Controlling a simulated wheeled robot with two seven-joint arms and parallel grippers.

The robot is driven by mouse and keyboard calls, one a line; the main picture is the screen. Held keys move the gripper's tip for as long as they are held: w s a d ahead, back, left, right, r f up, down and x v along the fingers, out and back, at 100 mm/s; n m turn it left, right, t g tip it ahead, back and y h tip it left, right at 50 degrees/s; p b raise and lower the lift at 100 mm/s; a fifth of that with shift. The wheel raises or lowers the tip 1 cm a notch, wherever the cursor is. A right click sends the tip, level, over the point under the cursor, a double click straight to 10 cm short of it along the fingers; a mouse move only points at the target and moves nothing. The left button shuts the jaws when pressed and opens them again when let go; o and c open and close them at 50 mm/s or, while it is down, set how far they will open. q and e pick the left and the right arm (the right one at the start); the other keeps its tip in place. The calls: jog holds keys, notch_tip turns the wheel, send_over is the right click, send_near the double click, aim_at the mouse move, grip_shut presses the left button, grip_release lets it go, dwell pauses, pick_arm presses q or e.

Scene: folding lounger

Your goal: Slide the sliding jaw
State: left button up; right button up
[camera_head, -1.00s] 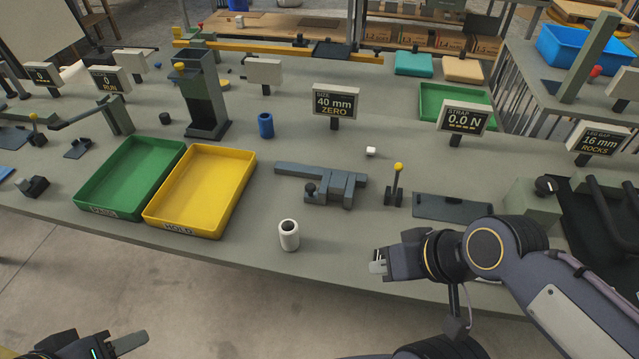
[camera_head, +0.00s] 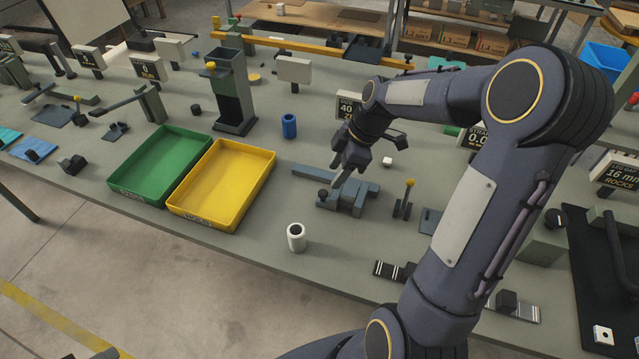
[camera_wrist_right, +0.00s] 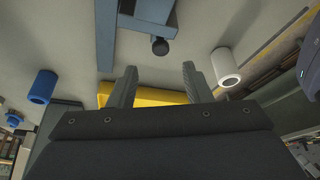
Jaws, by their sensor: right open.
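The blue-grey sliding-jaw gauge (camera_head: 345,199) lies on the bench right of the yellow tray. A long bar, jaw blocks and a dark round knob (camera_head: 323,194) show on it. My right gripper (camera_head: 337,182) points down over the gauge near the knob, partly covering its bar. In the right wrist view the gripper (camera_wrist_right: 160,78) is open and empty, with the knob (camera_wrist_right: 160,46) beyond the fingertips and the gauge (camera_wrist_right: 120,42) at the top. No contact can be made out. Only a tip of my left gripper (camera_head: 106,354) shows at the bottom edge.
A white hollow cylinder (camera_head: 296,237) stands in front of the gauge, a blue cylinder (camera_head: 289,126) behind it. The yellow tray (camera_head: 222,217) and green tray (camera_head: 140,192) are to the left. A yellow-topped lever (camera_head: 404,199) stands close on the right. My right arm hides much of the right side.

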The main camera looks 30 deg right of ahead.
aim_at(323, 192)
jog(key=x, duration=0.6)
jog(key=shift+a+f+p, duration=0.15)
jog(key=shift+f+p, duration=0.2)
jog(key=shift+f, duration=0.05)
grip_shut()
jog(key=shift+w, duration=0.15)
